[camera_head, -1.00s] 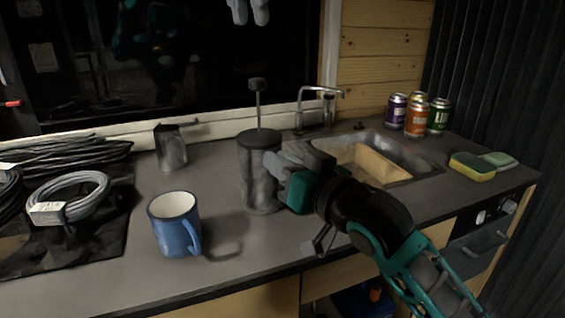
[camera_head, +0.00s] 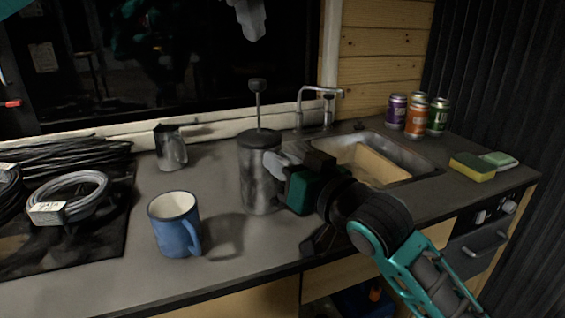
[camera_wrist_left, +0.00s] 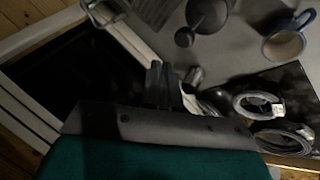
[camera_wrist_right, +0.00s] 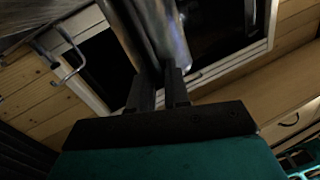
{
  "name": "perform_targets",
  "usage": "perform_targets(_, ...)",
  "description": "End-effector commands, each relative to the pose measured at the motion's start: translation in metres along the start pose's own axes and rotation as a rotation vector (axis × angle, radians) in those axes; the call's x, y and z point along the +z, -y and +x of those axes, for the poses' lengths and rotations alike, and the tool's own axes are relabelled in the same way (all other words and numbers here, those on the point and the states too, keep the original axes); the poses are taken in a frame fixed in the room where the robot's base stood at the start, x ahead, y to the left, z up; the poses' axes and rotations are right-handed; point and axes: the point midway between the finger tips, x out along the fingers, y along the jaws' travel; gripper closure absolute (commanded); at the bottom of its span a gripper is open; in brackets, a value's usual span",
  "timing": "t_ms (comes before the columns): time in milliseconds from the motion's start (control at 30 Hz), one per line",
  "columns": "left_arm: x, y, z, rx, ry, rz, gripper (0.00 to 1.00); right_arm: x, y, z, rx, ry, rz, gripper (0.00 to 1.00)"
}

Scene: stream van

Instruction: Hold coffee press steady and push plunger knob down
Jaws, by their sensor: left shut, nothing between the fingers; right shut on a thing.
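The coffee press (camera_head: 260,178) stands upright on the counter, a grey cylinder with a dark lid. Its plunger rod is up, with the dark knob (camera_head: 257,85) well above the lid.
A blue mug (camera_head: 175,228) stands left of the press, and a metal pitcher (camera_head: 171,150) behind it. Coiled cables (camera_head: 68,196) lie at the left. The sink (camera_head: 425,172) and tap (camera_head: 325,92) are to the right, with several cans (camera_head: 416,118) and sponges (camera_head: 472,167) beyond.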

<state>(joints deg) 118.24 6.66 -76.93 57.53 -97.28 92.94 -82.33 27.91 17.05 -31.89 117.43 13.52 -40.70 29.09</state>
Motion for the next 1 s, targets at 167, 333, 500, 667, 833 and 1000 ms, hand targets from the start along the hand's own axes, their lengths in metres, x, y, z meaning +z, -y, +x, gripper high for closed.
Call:
perform_targets(167, -0.002, -0.002, 0.003, 0.041, -0.034, 0.354, 1.00, 0.000, 0.000, 0.000, 0.000, 0.000, 0.001, 1.00)
perform_targets(333, -0.003, -0.005, 0.005, 0.071, -0.078, 0.669, 1.00, 0.000, 0.000, 0.000, 0.000, 0.000, 0.001, 1.00)
perform_targets(500, -0.004, -0.006, 0.005, 0.083, -0.116, 0.889, 1.00, 0.000, 0.000, 0.000, 0.000, 0.000, 0.001, 1.00)
perform_targets(667, -0.004, -0.007, 0.006, 0.089, -0.134, 0.990, 1.00, 0.000, 0.000, 0.000, 0.000, 0.000, 0.001, 1.00)
perform_targets(833, -0.001, -0.002, 0.015, 0.088, -0.137, 1.010, 1.00, 0.000, 0.000, 0.000, 0.000, 0.000, 0.001, 1.00)
perform_targets(1000, 0.005, 0.007, 0.031, 0.087, -0.136, 1.008, 1.00, 0.000, 0.000, 0.000, 0.000, 0.000, 0.001, 1.00)
